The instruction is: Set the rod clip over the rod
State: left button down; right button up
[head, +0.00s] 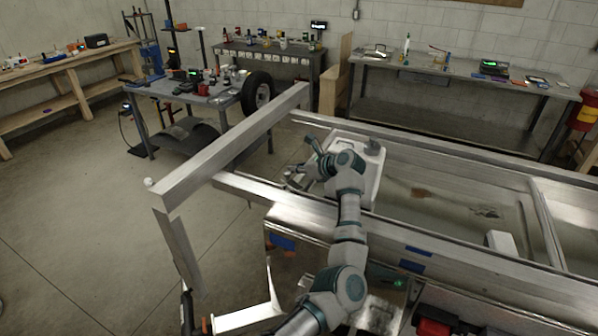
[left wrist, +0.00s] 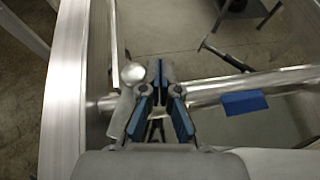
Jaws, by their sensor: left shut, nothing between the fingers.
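My left gripper (head: 300,172) is over the trailer's front frame, beside the white box. In the left wrist view my left gripper (left wrist: 158,78) is shut and empty, its blue-padded fingers together at the tips. A shiny metal bar (left wrist: 285,80), possibly the rod, crosses behind the fingers. A grey piece with a round silver knob (left wrist: 133,74) stands just left of the fingers; it may be the rod clip, but I cannot tell. I cannot tell whether it touches the bar. My right gripper is not in view.
A long aluminium beam (head: 235,145) rises at the left of the trailer. A white box (head: 367,188) stands behind my left wrist. A blue patch (left wrist: 244,102) is by the bar. Workbenches (head: 450,72) line the back wall. Open floor (head: 80,210) lies left.

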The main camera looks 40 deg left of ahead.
pick_arm(q)
jog(key=shift+s+d+r+n+g, duration=0.2)
jog(key=shift+d+n+g, duration=0.15)
jog(key=shift+n+g, duration=0.15)
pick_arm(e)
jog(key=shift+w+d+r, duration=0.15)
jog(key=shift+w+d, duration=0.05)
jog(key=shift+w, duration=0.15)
pick_arm(q)
jog(key=shift+a, duration=0.15)
jog(key=shift+s+a+f+b, duration=0.15)
jog(key=shift+a+b, duration=0.15)
jog(key=shift+b, duration=0.1)
jog(key=shift+s, duration=0.15)
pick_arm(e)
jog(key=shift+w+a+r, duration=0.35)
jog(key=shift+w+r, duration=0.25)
pick_arm(q)
jog(key=shift+d, duration=0.1)
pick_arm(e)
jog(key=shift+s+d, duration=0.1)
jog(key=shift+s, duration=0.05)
